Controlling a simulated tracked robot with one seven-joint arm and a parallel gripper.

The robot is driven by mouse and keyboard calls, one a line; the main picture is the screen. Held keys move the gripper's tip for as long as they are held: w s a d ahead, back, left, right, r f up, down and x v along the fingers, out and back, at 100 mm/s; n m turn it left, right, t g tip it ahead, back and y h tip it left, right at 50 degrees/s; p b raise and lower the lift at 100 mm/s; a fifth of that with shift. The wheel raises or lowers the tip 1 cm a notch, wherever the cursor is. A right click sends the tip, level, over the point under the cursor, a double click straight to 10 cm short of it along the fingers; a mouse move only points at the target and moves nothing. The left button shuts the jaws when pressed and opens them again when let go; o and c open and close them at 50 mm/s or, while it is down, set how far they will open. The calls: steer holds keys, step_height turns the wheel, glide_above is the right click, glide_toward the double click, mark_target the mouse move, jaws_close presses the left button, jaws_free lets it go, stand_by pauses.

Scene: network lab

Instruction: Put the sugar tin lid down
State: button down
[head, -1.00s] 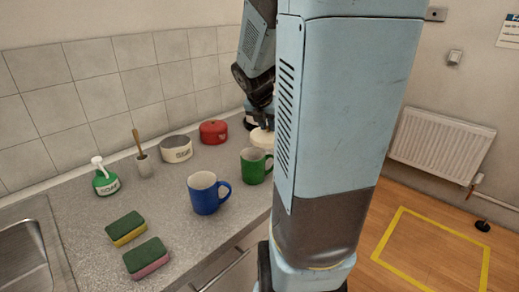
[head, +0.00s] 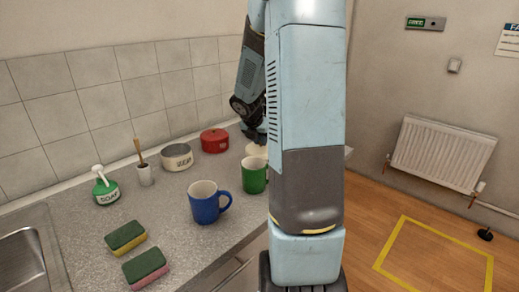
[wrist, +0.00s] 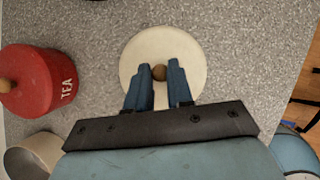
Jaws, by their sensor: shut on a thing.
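The sugar tin lid (wrist: 142,55) is a cream disc with a brown wooden knob (wrist: 159,73) in the wrist view. My gripper (wrist: 159,78) is shut on the knob, one dark finger on each side. In the head view the lid (head: 256,149) shows beyond the green mug, partly hidden by my arm. It is low over the grey worktop; I cannot tell whether it touches. The cream tin (head: 177,158) with a blurred dark label stands open against the back of the counter. Part of an open cream tin (wrist: 35,155) also shows at the wrist view's lower left.
A red tin (head: 214,141) stands near the wall; its lid and TEA label show in the wrist view (wrist: 40,85). A green mug (head: 254,177) and blue mug (head: 207,203) stand nearer. Soap (head: 105,188), a brush pot (head: 145,175) and two sponges (head: 126,237) lie left. Worktop around the lid looks clear.

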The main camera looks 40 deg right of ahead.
mark_target(259, 148)
steer(key=shift+w+d+f, duration=0.2)
steer(key=shift+w+f, duration=0.35)
steer(key=shift+f, duration=0.15)
steer(key=shift+w+f, duration=0.1)
steer(key=shift+f, duration=1.55)
steer(key=c, duration=1)
jaws_free()
